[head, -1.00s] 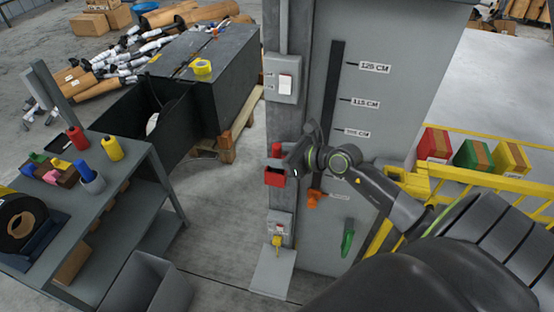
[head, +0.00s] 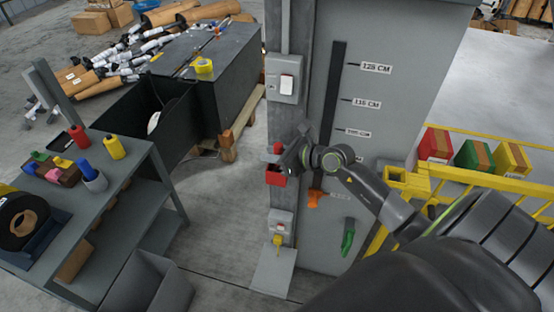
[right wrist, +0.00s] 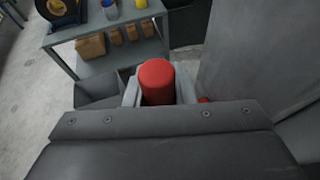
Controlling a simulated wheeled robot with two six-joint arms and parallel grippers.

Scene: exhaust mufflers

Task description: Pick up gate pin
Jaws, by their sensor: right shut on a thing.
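The red gate pin (right wrist: 157,82) is a round-topped cylinder, seen in the right wrist view between the pale fingers of my right gripper (right wrist: 158,92). In the head view the red pin top (head: 277,148) shows at the grey post, just above a red box-like holder (head: 276,178). My right gripper (head: 282,158) is shut on the pin, with its dark body to the right of it. The lower part of the pin is hidden, so I cannot tell whether it is still inside the holder. My left gripper is not in view.
A grey switch box (head: 284,79) sits on the post above the gripper. An orange handle (head: 315,198) and a green handle (head: 348,238) are on the grey panel to the right. A yellow rail (head: 470,187) is at the right; a grey workbench (head: 130,160) is at the left.

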